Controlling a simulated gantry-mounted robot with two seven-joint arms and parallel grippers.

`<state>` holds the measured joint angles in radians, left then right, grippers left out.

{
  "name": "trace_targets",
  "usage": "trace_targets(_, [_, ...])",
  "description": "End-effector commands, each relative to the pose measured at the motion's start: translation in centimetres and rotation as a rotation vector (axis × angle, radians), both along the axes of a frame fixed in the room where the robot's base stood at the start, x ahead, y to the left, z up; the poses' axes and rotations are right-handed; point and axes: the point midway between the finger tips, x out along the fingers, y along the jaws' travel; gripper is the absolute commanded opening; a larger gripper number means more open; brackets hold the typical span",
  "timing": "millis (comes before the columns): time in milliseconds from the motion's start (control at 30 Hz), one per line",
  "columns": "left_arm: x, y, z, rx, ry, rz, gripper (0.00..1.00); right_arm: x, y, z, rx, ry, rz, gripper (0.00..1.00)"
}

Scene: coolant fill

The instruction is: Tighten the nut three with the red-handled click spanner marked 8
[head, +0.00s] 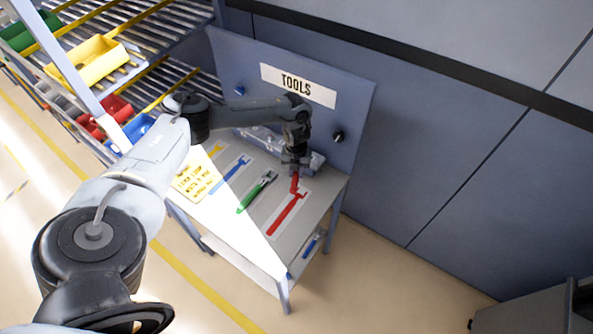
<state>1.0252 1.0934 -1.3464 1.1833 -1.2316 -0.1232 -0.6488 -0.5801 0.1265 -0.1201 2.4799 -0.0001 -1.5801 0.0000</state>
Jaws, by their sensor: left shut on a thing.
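The red-handled spanner (286,213) is at the right side of the tool table (253,248), over a pale outlined patch. My left gripper (295,169) reaches in from the left, points down and is shut on the spanner's far, upper end. Whether the spanner is lifted off the table is hard to tell. The mark 8 is too small to read. Nut three is not in view. My right gripper is not in view.
A green tool (257,191) and a blue tool (230,174) lie left of the spanner. The TOOLS back panel (350,105) stands behind. A roller rack with coloured bins, including a yellow bin (88,62), is at upper left.

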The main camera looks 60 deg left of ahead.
Motion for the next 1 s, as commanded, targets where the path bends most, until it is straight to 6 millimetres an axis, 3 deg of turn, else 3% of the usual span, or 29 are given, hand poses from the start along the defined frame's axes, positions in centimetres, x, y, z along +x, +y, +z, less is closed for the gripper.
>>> trace_targets(1000, [-1.05, 1.01, 0.03, 0.000, 0.000, -0.136, 0.00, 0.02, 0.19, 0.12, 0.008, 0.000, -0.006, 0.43])
